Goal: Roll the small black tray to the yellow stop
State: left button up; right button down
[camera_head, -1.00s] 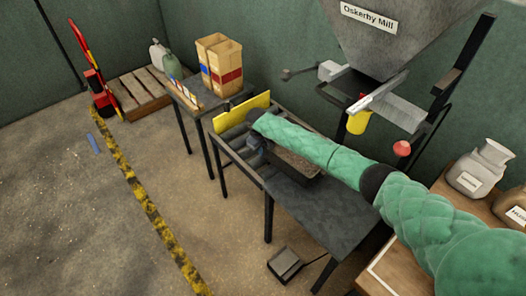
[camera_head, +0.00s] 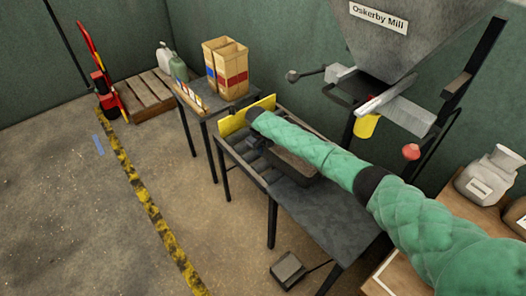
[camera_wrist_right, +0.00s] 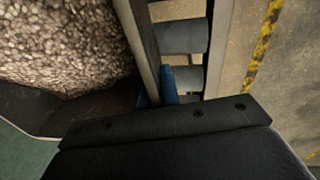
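The small black tray (camera_head: 298,167) sits on the grey rollers of the bench, partly hidden under my right arm in the head view. In the right wrist view its wall (camera_wrist_right: 139,40) runs beside pale grain (camera_wrist_right: 65,45). The yellow stop (camera_head: 232,124) stands upright at the far left end of the rollers, with the tray short of it. My right gripper (camera_wrist_right: 158,88) is at the tray's side wall, with a blue fingertip against the outside; it appears shut on this wall, the inner finger mostly hidden. My left gripper is not in view.
The rollers (camera_head: 240,150) have a side rail. A smooth bench top (camera_head: 325,215) lies at the near end. A hopper (camera_head: 420,35) with a yellow spout (camera_head: 366,126) hangs behind. A table with paper sacks (camera_head: 225,70) stands beyond the stop. A pedal (camera_head: 287,268) is on the floor.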

jog(key=shift+w+a+b, duration=0.9)
jog(key=shift+w+a, duration=0.1)
jog(key=shift+a, duration=0.05)
jog(key=shift+w, duration=0.1)
jog(key=shift+w+a+b, duration=0.7)
jog(key=shift+b, duration=0.15)
jog(key=shift+w+a+b, duration=1.6)
jog(key=shift+w+b, duration=0.15)
jog(key=shift+b, duration=0.55)
jog(key=c, duration=1.6)
grip_release()
jog(key=shift+o, duration=0.2)
